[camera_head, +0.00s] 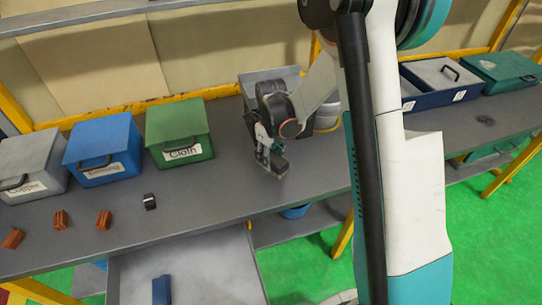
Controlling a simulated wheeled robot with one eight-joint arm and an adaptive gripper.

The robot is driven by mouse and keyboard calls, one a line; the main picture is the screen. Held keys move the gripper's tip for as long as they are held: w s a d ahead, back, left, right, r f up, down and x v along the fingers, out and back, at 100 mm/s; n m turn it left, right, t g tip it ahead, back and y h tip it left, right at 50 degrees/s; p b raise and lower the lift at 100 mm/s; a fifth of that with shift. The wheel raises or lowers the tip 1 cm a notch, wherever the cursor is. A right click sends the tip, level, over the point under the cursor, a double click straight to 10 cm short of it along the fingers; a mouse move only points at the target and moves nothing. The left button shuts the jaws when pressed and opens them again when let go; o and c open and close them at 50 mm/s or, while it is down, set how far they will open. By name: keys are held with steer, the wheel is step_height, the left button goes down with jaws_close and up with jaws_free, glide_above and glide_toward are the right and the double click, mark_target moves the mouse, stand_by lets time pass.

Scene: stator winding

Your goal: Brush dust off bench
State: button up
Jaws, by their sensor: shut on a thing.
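The grey bench (225,195) runs across the view. My gripper (265,152) is over the middle of the bench, pointing down. It is shut on a small dark brush-like block with a light lower edge (279,167), close to the bench top. I cannot tell whether this block touches the surface. A small dark patch (484,120) lies on the right part of the bench, and I cannot tell whether it is dust. My arm hides part of the bench right of the gripper.
Copper (30,160), blue (103,145) and Cloth (180,130) bins stand at the back left. Several copper coils and a black piece (149,201) lie before them. A grey bin (270,76) stands behind my gripper. An open drawer (190,268) juts out below. Blue (440,78) and green (500,68) boxes stand right.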

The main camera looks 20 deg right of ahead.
steer(key=shift+a, duration=0.1)
steer(key=shift+a+r, duration=0.15)
steer(key=shift+a, duration=1.65)
steer(key=shift+a+b, duration=0.15)
steer(key=shift+b, duration=0.35)
steer(key=shift+w+d, duration=0.15)
steer(key=shift+d, duration=1.95)
steer(key=shift+r+p, duration=1.45)
steer(key=shift+r, duration=1.5)
steer(key=shift+r, duration=0.1)
